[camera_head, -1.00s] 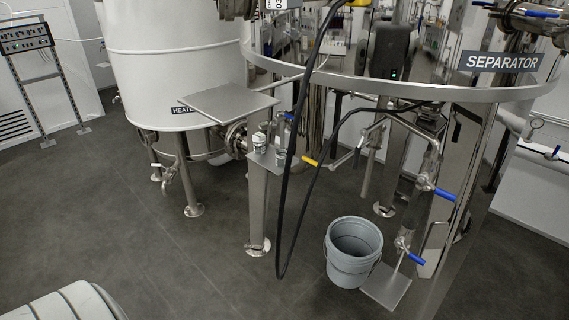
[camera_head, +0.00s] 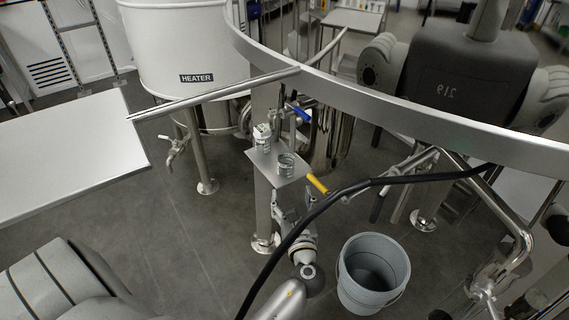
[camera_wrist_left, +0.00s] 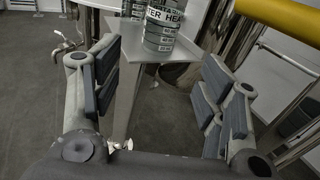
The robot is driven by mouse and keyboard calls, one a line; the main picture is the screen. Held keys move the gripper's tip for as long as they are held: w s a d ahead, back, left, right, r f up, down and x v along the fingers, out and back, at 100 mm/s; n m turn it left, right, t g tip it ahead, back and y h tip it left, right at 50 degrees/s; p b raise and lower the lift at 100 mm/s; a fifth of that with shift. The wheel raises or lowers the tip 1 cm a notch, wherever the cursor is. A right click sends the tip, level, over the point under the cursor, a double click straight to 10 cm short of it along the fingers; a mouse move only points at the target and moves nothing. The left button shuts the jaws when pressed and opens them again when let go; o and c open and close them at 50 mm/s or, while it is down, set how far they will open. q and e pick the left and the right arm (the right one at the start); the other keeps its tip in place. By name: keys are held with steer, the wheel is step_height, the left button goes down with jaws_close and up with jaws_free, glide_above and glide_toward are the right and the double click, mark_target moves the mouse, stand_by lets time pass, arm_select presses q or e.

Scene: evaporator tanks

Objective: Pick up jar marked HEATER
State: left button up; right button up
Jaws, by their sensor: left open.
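Two small ribbed jars stand upright on a small metal shelf (camera_head: 262,170). The nearer jar (camera_head: 286,164) shows in the left wrist view (camera_wrist_left: 160,28) with a band lettered HEATER, partly cut off by the top edge. The other jar (camera_head: 262,137) is behind it to the left, with a pale top; its label is unreadable. My left gripper (camera_head: 297,203) is open and empty, just in front of the shelf and below the nearer jar. In the left wrist view its padded fingers (camera_wrist_left: 160,85) are spread wide, with the jar beyond them, apart. My right gripper is not visible.
A yellow handle (camera_head: 317,184) sits close right of the shelf. A black hose (camera_head: 330,197) hangs across the front. A grey bucket (camera_head: 373,270) stands on the floor. The white HEATER tank (camera_head: 190,45) is behind; a metal rail (camera_head: 410,100) curves above.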

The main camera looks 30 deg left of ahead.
mark_target(287, 169)
arm_select(q)
steer(key=w+a, duration=0.1)
steer(key=w+a+r, duration=0.1)
steer(key=w+a, duration=0.1)
steer(key=shift+w+a+b, duration=0.1)
steer(key=shift+w+b, duration=0.2)
steer(key=shift+b, duration=0.1)
steer(key=shift+w+a, duration=0.4)
steer(key=shift+w, duration=0.05)
steer(key=x, duration=0.1)
steer(key=b+x, duration=0.1)
steer(key=x, duration=0.2)
steer(key=shift+w+a+r, duration=0.25)
steer(key=shift+w+r, duration=0.05)
steer(key=shift+w, duration=0.05)
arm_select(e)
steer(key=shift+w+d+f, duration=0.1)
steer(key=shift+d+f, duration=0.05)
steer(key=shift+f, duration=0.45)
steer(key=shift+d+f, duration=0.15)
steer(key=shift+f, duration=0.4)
arm_select(q)
steer(key=shift+c, duration=0.2)
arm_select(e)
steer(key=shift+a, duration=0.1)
arm_select(q)
steer(key=c, duration=1)
steer(key=shift+c, duration=1)
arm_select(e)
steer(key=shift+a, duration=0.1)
